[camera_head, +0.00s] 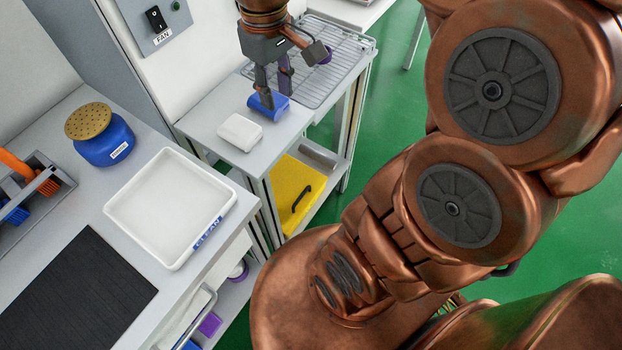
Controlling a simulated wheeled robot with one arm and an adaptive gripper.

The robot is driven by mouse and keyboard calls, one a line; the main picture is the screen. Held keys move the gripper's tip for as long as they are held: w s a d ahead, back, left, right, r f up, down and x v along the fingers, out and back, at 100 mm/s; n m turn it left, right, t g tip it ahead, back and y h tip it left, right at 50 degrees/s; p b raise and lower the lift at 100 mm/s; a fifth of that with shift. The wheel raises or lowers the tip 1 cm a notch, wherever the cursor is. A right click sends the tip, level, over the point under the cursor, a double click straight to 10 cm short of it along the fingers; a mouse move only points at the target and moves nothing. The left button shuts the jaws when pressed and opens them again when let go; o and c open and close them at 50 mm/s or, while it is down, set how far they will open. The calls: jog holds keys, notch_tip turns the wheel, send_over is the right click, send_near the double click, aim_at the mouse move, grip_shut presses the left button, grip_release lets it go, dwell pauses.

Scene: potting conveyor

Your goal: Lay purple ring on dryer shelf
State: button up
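Another purple ring (238,271) shows in part on the lower shelf under the near bench. My gripper (275,101) points down over the grey table, in front of the rack. Its two fingers are apart, at a small blue block (274,109). One finger overlaps the block's front and the other is at its far side. I cannot tell whether they grip it.
A white block (240,132) sits beside the blue one. The near bench holds a white tray (170,256) marked CLEAN, a blue jar (105,148) and a black mat (68,300). A cabinet with a FAN switch (156,19) stands behind. A yellow panel (292,190) is below the table.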

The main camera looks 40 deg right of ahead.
jog(key=s+a+f+m, duration=0.1)
jog(key=s+a+f, duration=0.1)
jog(key=s, duration=0.5)
jog(key=s+a+f+m+g, duration=0.1)
jog(key=s+a+f, duration=0.1)
jog(key=s+f, duration=0.3)
jog(key=s, duration=0.3)
jog(key=shift+s+m, duration=0.25)
jog(key=shift+m, duration=0.05)
jog(key=shift+a+f, duration=0.1)
notch_tip(320, 180, up, 7)
jog(key=p, duration=0.7)
jog(key=shift+c, duration=0.4)
